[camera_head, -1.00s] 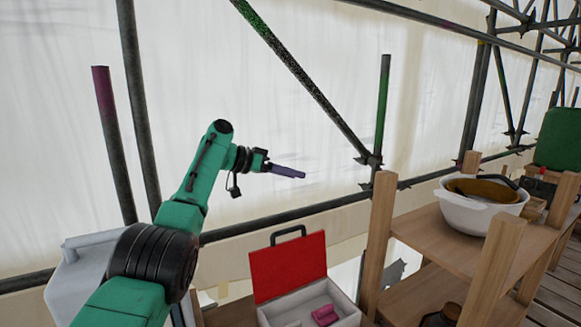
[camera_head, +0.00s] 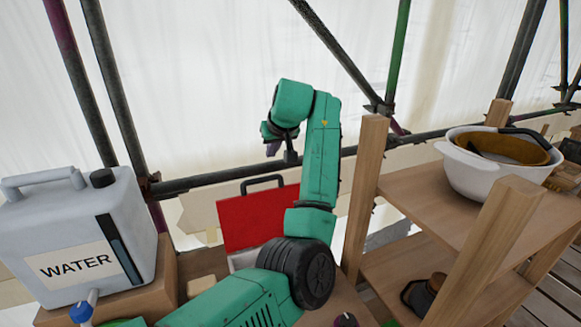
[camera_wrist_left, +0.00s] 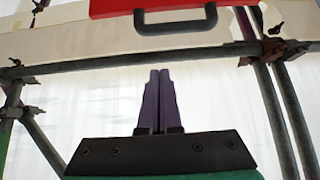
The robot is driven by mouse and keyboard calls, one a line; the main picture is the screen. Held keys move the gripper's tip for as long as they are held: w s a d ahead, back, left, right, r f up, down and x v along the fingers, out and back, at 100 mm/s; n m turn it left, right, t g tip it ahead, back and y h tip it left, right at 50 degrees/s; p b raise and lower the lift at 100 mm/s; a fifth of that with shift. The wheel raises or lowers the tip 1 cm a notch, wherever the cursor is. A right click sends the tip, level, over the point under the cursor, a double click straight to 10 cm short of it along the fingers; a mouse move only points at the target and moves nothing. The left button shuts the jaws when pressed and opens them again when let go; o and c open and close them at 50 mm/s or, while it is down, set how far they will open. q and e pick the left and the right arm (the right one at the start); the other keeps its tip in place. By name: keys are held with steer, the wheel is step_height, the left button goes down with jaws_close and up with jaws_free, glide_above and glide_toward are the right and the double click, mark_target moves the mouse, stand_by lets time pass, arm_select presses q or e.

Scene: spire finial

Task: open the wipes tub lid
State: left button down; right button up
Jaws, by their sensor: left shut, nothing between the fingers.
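I cannot make out a wipes tub in either view. My left arm hides most of the case's white body. My right gripper is not in view.
A grey water container (camera_head: 75,235) with a blue tap stands at the left. A wooden shelf (camera_head: 425,190) at the right holds a white pot (camera_head: 480,185) with a brown bowl in it. A scaffold pole (camera_head: 215,178) runs behind the case.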

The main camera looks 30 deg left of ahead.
arm_select(q)
steer(key=a, duration=0.1)
steer(key=f+p, duration=0.1)
steer(key=a+f, duration=0.1)
steer(key=shift+w+a+f+p, duration=0.2)
steer(key=shift+w+a+p, duration=0.05)
steer(key=shift+a+p, duration=0.1)
step_height(320, 180, down, 5)
steer(key=p, duration=0.4)
steer(key=shift+w+d+r, duration=0.1)
steer(key=shift+w+r, duration=0.05)
steer(key=shift+r, duration=0.05)
steer(key=shift+d, duration=0.2)
steer(key=shift+a+f, duration=0.1)
steer(key=shift+f, duration=0.05)
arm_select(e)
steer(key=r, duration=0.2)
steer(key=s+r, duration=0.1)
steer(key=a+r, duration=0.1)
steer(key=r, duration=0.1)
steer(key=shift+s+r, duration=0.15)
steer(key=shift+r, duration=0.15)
